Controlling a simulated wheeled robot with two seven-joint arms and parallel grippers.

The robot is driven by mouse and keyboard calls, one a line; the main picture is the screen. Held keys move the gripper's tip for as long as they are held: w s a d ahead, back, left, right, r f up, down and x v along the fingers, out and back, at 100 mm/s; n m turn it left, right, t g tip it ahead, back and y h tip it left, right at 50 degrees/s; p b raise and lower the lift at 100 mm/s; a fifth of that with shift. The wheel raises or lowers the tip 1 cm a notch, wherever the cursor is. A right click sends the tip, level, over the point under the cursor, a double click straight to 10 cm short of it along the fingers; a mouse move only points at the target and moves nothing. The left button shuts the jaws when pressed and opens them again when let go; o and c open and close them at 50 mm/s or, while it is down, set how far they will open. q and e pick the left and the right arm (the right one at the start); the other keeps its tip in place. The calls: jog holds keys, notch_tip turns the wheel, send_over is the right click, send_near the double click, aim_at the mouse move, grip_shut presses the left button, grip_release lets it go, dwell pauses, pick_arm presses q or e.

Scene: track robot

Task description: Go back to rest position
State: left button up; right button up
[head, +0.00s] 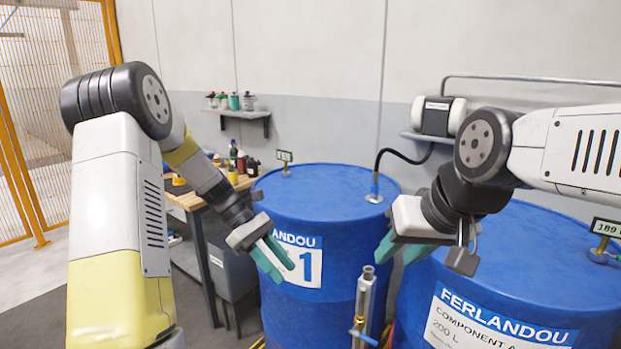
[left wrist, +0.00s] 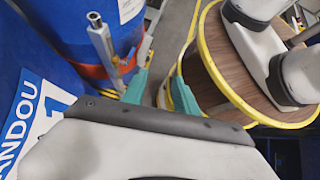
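My left gripper (head: 285,274) hangs in front of the left blue drum (head: 325,205), its two teal fingers apart. In the left wrist view the fingers (left wrist: 161,77) are spread with nothing between them. My right gripper (head: 394,260) is in front of the right blue drum (head: 530,245). Its teal fingers point down and left and look apart, with nothing seen between them. Its wrist partly hides the drum behind it.
A metal rod-like fitting (head: 365,295) stands upright between the drums, close to both grippers; it also shows in the left wrist view (left wrist: 103,45). A wooden bench (head: 190,198) with bottles is behind my left arm. Wall shelves and a yellow mesh fence (head: 22,130) stand further back.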

pick_arm(q)
jog(key=s+a+r+m+t+y, duration=0.3)
jog(key=s+r+m+t, duration=0.2)
jog(key=s+r+m, duration=0.1)
jog(key=s+a+r+m+t+y, duration=0.3)
jog(key=s+a+r+m+t, duration=0.1)
jog(key=s+r+m, duration=0.3)
jog(key=s+r+t, duration=0.1)
jog(key=s+r, duration=0.1)
jog(key=s, duration=0.1)
jog(key=shift+s+r+t, duration=0.15)
jog(key=shift+s+t, duration=0.1)
jog(key=shift+t, duration=0.15)
